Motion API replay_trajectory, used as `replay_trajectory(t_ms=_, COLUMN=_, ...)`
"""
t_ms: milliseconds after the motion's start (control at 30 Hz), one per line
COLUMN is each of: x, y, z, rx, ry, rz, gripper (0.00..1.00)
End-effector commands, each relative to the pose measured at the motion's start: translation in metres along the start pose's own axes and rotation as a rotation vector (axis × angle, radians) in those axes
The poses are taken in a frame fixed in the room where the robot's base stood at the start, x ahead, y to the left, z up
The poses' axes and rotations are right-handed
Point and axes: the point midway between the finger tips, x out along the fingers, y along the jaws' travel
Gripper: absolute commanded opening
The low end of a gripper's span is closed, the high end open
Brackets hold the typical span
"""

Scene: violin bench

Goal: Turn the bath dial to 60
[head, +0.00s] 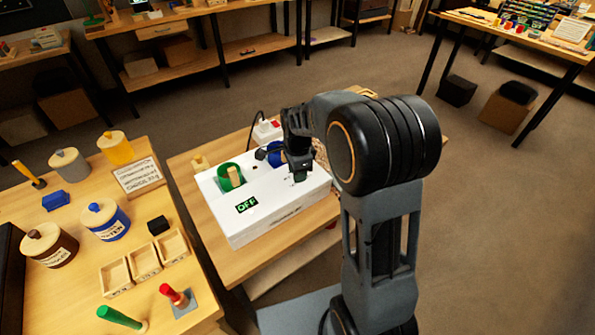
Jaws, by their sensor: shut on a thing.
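The bath is a white box (275,217) on a wooden table, with a small display (246,204) reading OFF on its top. A green round pot (222,183) with a wooden piece in it sits in its left opening, and a blue one (275,156) sits in the right opening, partly hidden. My gripper (299,177) points down at the right part of the bath's top and is shut on the dial there. The jaws and arm hide the dial, so its pointer and marks cannot be read.
A left bench holds lidded jars (105,219), small wooden trays (144,262), a black block (158,225), a sign (138,176), and red (173,295) and green (120,318) handled tools. A red-and-white object (267,131) stands behind the bath. Open floor lies to the right.

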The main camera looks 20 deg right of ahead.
Motion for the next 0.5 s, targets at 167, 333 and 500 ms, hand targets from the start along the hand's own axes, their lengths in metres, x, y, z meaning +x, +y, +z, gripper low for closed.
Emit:
replay_trajectory(t_ms=167, x=-0.0006, y=-0.0004, z=-0.0006, rx=-0.001, ry=0.001, rz=-0.002, gripper=0.36)
replay_trajectory(t_ms=333, x=-0.0004, y=-0.0002, z=-0.0003, rx=-0.001, ry=0.001, rz=-0.001, gripper=0.52)
replay_trajectory(t_ms=500, x=-0.0002, y=-0.0001, z=-0.0002, rx=-0.001, ry=0.0, rz=0.0, gripper=0.56)
